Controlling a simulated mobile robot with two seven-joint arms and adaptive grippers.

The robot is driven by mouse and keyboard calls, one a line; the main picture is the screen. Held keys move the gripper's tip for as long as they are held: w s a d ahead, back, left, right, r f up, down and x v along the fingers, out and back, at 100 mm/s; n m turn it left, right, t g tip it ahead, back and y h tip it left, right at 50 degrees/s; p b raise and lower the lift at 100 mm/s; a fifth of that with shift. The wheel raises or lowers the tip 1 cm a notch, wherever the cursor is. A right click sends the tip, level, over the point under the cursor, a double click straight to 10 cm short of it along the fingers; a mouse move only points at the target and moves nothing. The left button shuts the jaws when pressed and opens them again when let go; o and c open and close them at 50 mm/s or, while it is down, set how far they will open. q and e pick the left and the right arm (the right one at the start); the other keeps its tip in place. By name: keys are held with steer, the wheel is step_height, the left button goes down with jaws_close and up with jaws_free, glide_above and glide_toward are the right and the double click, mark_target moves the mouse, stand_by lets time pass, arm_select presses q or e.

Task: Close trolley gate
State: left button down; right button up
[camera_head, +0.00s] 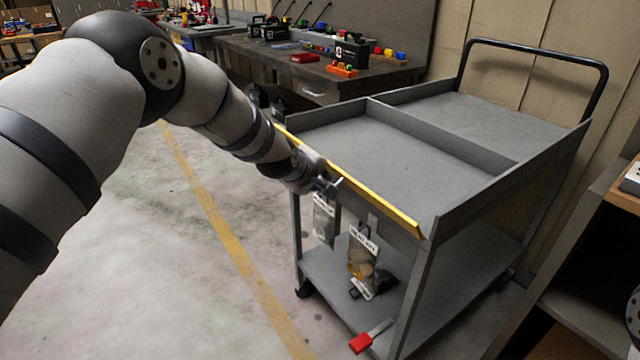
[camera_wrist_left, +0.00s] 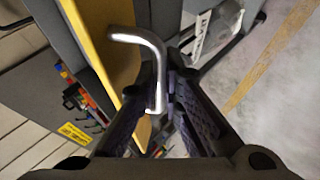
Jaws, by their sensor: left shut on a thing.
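The grey trolley (camera_head: 430,160) stands right of centre, with a divided top tray. Its gate is the near end panel with a yellow strip (camera_head: 375,200) along the top, which also shows in the left wrist view (camera_wrist_left: 98,62). I cannot tell whether the gate is fully shut. A bent metal handle (camera_wrist_left: 150,48) stands beside the yellow strip. My left gripper (camera_head: 326,184) is at the outer side of the gate, near the middle of the strip. In the left wrist view its fingers (camera_wrist_left: 157,108) are shut on the handle's lower end. My right gripper is not seen.
Labelled bags (camera_head: 364,255) hang below the gate, above the trolley's lower shelf (camera_head: 340,285). A red-ended object (camera_head: 361,342) lies at the shelf's near edge. A workbench (camera_head: 310,75) with tools stands behind. Open floor (camera_head: 150,290) lies left.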

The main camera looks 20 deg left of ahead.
arm_select(q)
steer(key=shift+w+d+g+y, duration=0.15)
steer(key=shift+g+y, duration=0.15)
steer(key=shift+g, duration=0.2)
steer(key=shift+w+d+r+m+g+y+b, duration=0.15)
steer(key=shift+w+r+m+g+y+b, duration=0.35)
steer(key=shift+b, duration=0.75)
steer(key=shift+s+d+r+m+g+y+b, duration=0.2)
steer(key=shift+g+y+b, duration=0.35)
steer(key=shift+g+b, duration=0.6)
steer(key=shift+w+d+r+m+g+y+b, duration=0.1)
steer(key=shift+w+r+g+y+b, duration=0.3)
steer(key=shift+b, duration=0.95)
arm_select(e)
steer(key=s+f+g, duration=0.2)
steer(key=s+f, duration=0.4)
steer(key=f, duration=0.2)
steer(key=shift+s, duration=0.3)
arm_select(q)
steer(key=shift+s+r+g, duration=0.1)
steer(key=shift+s+g, duration=0.05)
steer(key=shift+g, duration=0.1)
steer(key=shift+r, duration=0.1)
steer(key=c, duration=2)
jaws_free()
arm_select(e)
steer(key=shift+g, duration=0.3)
